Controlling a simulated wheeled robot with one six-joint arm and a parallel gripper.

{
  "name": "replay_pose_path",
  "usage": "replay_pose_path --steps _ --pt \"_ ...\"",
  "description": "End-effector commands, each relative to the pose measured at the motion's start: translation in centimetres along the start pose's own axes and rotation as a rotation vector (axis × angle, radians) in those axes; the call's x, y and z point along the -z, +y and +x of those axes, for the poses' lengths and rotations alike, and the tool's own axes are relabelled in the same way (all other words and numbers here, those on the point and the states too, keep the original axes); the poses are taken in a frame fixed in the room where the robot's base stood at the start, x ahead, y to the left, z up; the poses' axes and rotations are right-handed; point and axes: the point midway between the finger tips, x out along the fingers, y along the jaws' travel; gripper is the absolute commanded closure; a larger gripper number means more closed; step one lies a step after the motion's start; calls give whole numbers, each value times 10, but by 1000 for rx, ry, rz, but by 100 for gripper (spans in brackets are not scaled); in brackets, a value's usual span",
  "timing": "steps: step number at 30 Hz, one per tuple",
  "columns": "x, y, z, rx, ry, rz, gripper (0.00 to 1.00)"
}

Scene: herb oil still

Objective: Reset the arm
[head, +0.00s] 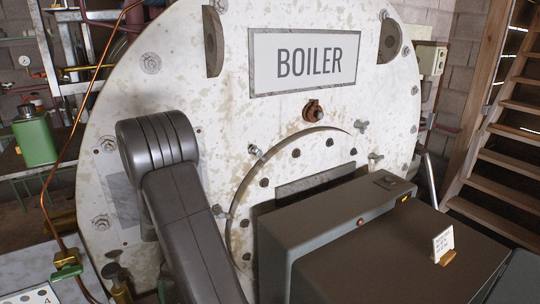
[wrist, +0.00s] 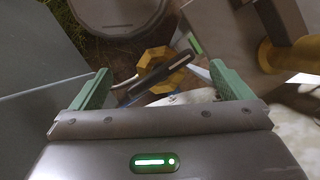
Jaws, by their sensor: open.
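My gripper (wrist: 162,88) shows in the wrist view with its two green-padded fingers spread wide apart. No object is held between them. Beyond the fingers a dark handle-like piece (wrist: 158,74) lies across a yellow ring-shaped part (wrist: 163,68); I cannot tell whether they touch the gripper. In the head view my arm rises at the left-centre in front of the boiler (head: 230,120), and the gripper itself is not visible there.
The white boiler front, with its BOILER sign (head: 304,62), bolts and round hatch, fills the middle. A dark box (head: 330,225) stands before it at the lower right. Wooden stairs (head: 505,150) are at the right. A green can (head: 35,138) and copper pipe (head: 62,150) are at the left.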

Motion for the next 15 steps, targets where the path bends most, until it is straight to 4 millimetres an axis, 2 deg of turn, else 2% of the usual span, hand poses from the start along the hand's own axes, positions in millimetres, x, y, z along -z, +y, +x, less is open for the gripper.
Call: replay_pose_path --steps 15 --pt "-3 5 -2 283 -2 688 1"
